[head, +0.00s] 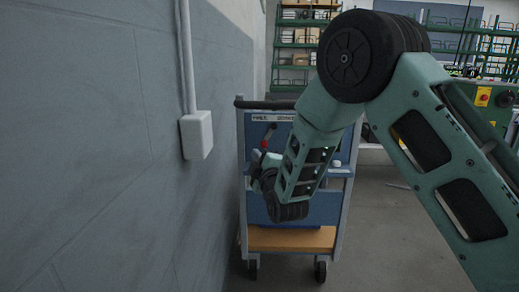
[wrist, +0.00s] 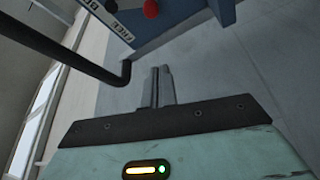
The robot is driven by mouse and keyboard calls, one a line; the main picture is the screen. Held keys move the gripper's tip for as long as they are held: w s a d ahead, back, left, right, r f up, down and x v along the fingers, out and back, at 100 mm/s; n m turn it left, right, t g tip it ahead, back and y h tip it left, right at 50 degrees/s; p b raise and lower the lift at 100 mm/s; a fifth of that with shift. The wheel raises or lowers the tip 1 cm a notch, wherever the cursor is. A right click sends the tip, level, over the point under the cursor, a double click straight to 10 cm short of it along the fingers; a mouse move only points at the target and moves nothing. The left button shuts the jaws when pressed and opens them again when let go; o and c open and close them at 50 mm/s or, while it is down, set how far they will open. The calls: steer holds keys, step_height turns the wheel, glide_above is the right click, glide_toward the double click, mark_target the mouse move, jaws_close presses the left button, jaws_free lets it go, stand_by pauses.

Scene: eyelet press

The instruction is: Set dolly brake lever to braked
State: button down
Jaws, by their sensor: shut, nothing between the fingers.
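The dolly (head: 340,205) is a blue and grey cart with a dark handle bar, standing beside the left wall. Its upper panel carries two small label plates; the lettering is too small to read surely. The brake lever's red knob (head: 264,144) shows below the left plate, and a red knob (wrist: 151,9) shows at the top edge of the wrist view. My gripper (head: 256,166) is in front of the dolly, close below the knob, partly hidden by my arm. In the wrist view my gripper (wrist: 161,72) is shut and empty, with its fingertips apart from the knob.
The dark handle bar (wrist: 80,55) reaches close to my fingers on the left in the wrist view. A white box (head: 196,135) with a conduit is on the left wall. Green shelves (head: 287,50) stand behind. Floor to the right of the dolly (head: 385,240) is clear.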

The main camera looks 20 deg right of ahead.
mark_target(269, 136)
steer(key=w, duration=0.3)
steer(key=w+r+b, duration=0.1)
steer(key=w, duration=0.6)
steer(key=shift+w+a+r, duration=0.1)
steer(key=shift+a+r, duration=0.05)
steer(key=shift+a, duration=0.15)
steer(key=shift+s+d+f+b, duration=0.2)
steer(key=shift+d+f+b, duration=0.05)
steer(key=shift+d, duration=0.35)
steer(key=shift+s+d+f+b, duration=0.2)
steer(key=shift+d+f, duration=0.05)
steer(key=shift+d, duration=0.3)
steer(key=shift+s+d+f, duration=0.15)
steer(key=shift+s+d, duration=0.05)
steer(key=shift+d, duration=0.4)
